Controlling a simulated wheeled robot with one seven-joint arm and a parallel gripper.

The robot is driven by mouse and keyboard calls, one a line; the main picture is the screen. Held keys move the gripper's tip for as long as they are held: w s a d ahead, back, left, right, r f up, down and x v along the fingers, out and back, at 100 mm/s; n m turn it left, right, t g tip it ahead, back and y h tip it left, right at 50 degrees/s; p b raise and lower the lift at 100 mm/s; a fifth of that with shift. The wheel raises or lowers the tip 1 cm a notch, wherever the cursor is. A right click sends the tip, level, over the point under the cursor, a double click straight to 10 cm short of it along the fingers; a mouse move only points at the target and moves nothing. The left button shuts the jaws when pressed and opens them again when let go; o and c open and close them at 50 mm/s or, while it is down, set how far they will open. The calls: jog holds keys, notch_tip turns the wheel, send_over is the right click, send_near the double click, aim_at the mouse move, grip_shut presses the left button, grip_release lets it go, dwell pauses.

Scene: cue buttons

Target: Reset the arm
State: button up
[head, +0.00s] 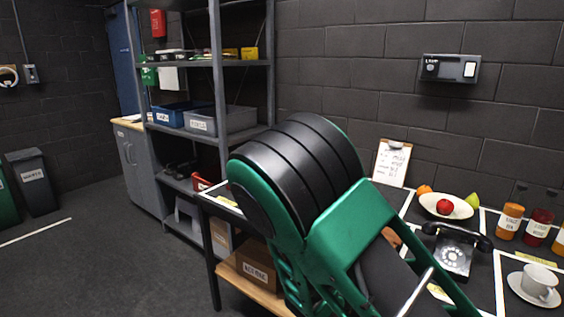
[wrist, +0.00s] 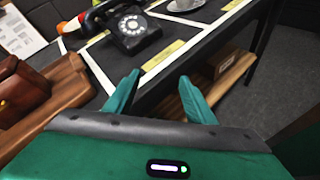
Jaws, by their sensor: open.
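My gripper (wrist: 160,88) shows in the wrist view with its two green fingers spread apart and nothing between them. It is near the front edge of the dark table (wrist: 166,62), in front of a black rotary telephone (wrist: 130,28). In the head view my green and black arm covers the middle of the picture, and the gripper itself cannot be made out there. The arm hides part of the table. A wall box (head: 451,69) with a pale button or panel hangs on the brick wall at the right.
The table carries the telephone (head: 453,250), a fruit plate (head: 446,207), several jars (head: 510,221), a cup on a saucer (head: 538,280) and a leaning clipboard (head: 391,163). A brown object on a wooden board (wrist: 70,88) lies close left. Grey shelving (head: 216,75) stands left; open floor (head: 100,255) lies beyond.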

jog(key=s+d+r+m+g+y, duration=0.2)
jog(key=s+d+m+g+y, duration=0.5)
jog(key=s+m, duration=0.45)
jog(key=s+r+m+t+y, duration=0.2)
jog(key=s+r+m+y, duration=0.3)
jog(key=s+r+m, duration=0.6)
jog(key=shift+s+d+r+m+y, duration=0.25)
jog(key=shift+s+m, duration=0.3)
jog(key=shift+s, duration=0.7)
jog(key=shift+d, duration=0.1)
jog(key=c, duration=0.4)
jog(key=shift+c, duration=0.4)
